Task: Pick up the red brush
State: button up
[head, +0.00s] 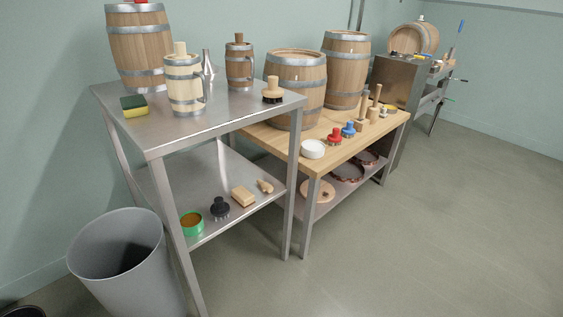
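A small red brush (334,136) stands on the wooden bench top (290,146), near its front edge. A similar blue brush (348,129) stands just to its right and a little farther back. A white round dish or stack (313,149) sits to its left, nearer the bench's left corner. Wooden barrels stand behind the red brush. My gripper is not in view, so I cannot see its fingers or its distance from the brush.
A taller steel table (140,133) stands left of the bench, holding a barrel, mugs, a sponge and a brown brush (272,91). A grey bin (119,243) stands at its front left. Wooden mallets (375,107) stand right of the brushes. The floor (430,220) at front right is clear.

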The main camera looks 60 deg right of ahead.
aim_at(334, 139)
jog(key=z, duration=2.1)
